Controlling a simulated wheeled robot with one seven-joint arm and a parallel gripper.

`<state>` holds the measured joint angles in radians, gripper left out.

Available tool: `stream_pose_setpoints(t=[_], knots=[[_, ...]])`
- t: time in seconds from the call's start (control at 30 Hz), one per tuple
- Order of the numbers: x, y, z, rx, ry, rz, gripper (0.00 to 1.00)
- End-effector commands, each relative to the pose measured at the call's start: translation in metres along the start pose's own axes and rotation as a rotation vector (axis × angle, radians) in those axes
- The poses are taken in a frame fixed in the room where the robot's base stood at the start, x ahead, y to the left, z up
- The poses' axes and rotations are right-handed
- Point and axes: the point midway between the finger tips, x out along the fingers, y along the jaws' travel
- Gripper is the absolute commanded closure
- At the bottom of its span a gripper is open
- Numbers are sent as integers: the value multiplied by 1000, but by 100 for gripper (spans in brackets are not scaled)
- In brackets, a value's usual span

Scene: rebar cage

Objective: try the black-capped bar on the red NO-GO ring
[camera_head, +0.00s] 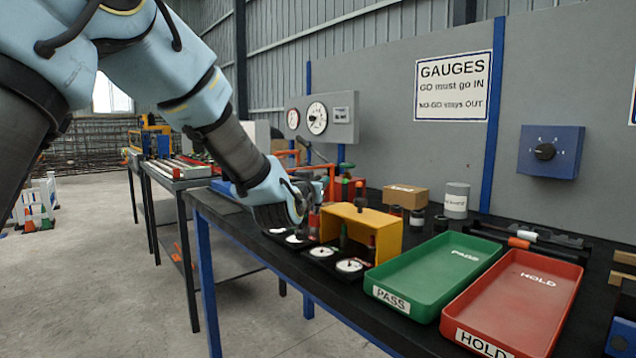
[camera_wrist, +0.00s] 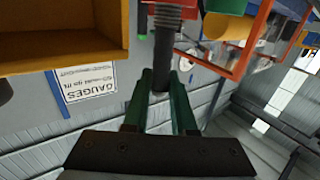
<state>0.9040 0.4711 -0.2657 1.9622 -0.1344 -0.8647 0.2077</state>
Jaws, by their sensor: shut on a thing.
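My gripper (camera_head: 304,203) is over the bench at the left of the yellow open-fronted box (camera_head: 388,220). In the wrist view my gripper (camera_wrist: 160,98) has its green fingers shut on a dark bar (camera_wrist: 165,18). The bar's black end is between the fingers and its grey threaded part runs to the top edge of that upside-down picture. A red piece (camera_head: 314,222), possibly the NO-GO ring, stands just below and beside the gripper in the head view. I cannot tell whether the bar touches it. The bar's far end is out of the wrist view.
Round white dials or labels (camera_head: 349,265) lie on black bases before the yellow box. The green PASS tray (camera_head: 440,268) and red HOLD tray (camera_head: 525,300) are to the right. A cardboard box (camera_head: 405,196) and grey can (camera_head: 456,199) stand behind. Orange framework (camera_head: 318,152) rises behind my gripper.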

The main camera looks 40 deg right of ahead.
Motion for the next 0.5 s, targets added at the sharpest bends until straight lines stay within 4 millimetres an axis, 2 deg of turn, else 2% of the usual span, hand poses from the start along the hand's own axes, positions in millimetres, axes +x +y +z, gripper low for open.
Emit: stream_pose_setpoints(t=[0.07,0.1,0.4,0.5], knots=[[0,0,3,0,2,0,100],[0,0,3,0,2,0,74],[0,0,2,0,1,0,41],[0,0,2,0,0,0,40]])
